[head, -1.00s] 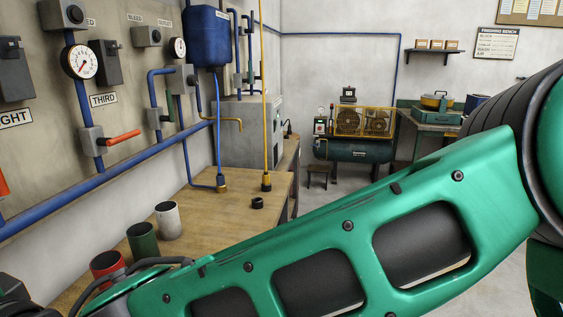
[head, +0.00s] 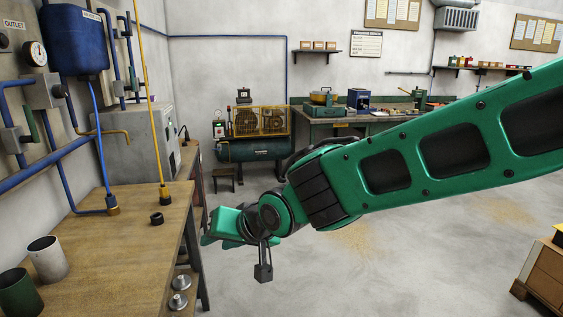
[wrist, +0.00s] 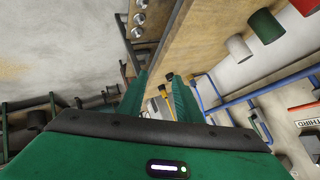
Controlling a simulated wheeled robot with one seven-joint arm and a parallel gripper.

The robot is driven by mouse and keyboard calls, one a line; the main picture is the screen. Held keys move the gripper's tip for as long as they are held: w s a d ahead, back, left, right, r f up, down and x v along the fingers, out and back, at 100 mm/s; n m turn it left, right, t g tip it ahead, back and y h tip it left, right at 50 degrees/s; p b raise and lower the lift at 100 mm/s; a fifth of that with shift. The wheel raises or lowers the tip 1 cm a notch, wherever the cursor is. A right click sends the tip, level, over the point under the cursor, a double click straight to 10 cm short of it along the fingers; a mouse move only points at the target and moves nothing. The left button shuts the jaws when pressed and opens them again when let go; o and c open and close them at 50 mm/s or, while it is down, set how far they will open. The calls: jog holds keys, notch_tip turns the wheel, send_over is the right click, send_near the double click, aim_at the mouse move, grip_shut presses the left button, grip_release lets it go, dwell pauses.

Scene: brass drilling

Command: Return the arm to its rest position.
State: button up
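My green arm (head: 450,158) reaches in from the right of the head view, raised above the floor. My gripper (head: 220,232) is at its left end, beside the right edge of the wooden bench (head: 120,240) in the picture. In the wrist view my gripper's two green fingers (wrist: 160,77) stand apart with nothing held between them. Part of the bench shows beyond them. In the head view the fingers are small and partly merged with the wrist.
A compressor (head: 255,148) and workbench stand at the back. Open floor lies between.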

jog(key=w+d+f+m+h, duration=0.1)
jog(key=w+d+h, duration=0.15)
jog(key=d, duration=0.85)
jog(key=w+d+f+m+h, duration=0.1)
jog(key=w+d+h, duration=0.15)
jog(key=d, duration=0.85)
jog(key=s+d+m+h, duration=0.2)
jog(key=s+d+h, duration=0.1)
jog(key=d, duration=1.3)
jog(key=s+d+f+m+g+h, duration=0.1)
jog(key=s+d+g, duration=0.1)
jog(key=s+d, duration=0.4)
jog(key=s+d+f+m+g, duration=0.1)
jog(key=s+d+m, duration=0.15)
jog(key=d, duration=0.55)
jog(key=s+d+m+g, duration=0.1)
jog(key=s+d, duration=0.2)
jog(key=s, duration=0.5)
jog(key=s+d+f+m+g+y, duration=0.1)
jog(key=s+d+g, duration=0.1)
jog(key=s, duration=0.6)
jog(key=shift+s+d, duration=0.25)
jog(key=shift+d, duration=0.25)
jog(key=shift+a, duration=0.1)
